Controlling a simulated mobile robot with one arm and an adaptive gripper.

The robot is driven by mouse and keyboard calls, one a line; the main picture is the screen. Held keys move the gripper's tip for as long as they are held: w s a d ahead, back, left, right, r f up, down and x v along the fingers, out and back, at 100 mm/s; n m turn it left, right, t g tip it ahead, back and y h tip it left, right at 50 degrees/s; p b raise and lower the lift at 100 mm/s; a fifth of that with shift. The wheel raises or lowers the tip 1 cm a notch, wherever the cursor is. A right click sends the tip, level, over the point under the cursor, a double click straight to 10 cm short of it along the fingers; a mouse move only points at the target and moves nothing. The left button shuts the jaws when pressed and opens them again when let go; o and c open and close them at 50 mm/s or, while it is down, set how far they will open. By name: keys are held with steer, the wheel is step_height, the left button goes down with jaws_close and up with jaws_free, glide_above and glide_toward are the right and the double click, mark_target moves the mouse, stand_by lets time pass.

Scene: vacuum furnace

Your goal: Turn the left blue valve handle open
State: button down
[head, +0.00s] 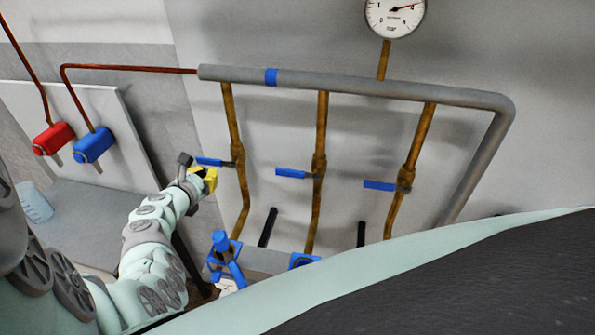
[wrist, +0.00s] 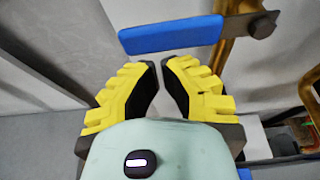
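The left blue valve handle (head: 210,161) sticks out to the left, nearly level, from the left brass pipe (head: 241,200). In the wrist view this blue handle (wrist: 172,35) lies across the top, just beyond the fingertips, with its grey pivot end at the right. My gripper (head: 207,180), with yellow fingers, is just below the handle in the head view. In the wrist view the fingertips of my gripper (wrist: 161,66) are drawn close together with a narrow gap and nothing between them. No contact with the handle shows.
Two similar blue handles, the middle one (head: 291,173) and the right one (head: 379,185), sit on the other brass pipes. A grey manifold pipe (head: 360,84) and a gauge (head: 394,17) are above. Red (head: 53,139) and blue (head: 93,145) boxes are on a left panel.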

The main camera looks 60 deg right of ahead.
steer(key=shift+s+d+r, duration=0.1)
steer(key=shift+s+r, duration=0.05)
steer(key=shift+r, duration=0.15)
stand_by(0.4)
steer(key=shift+r, duration=0.2)
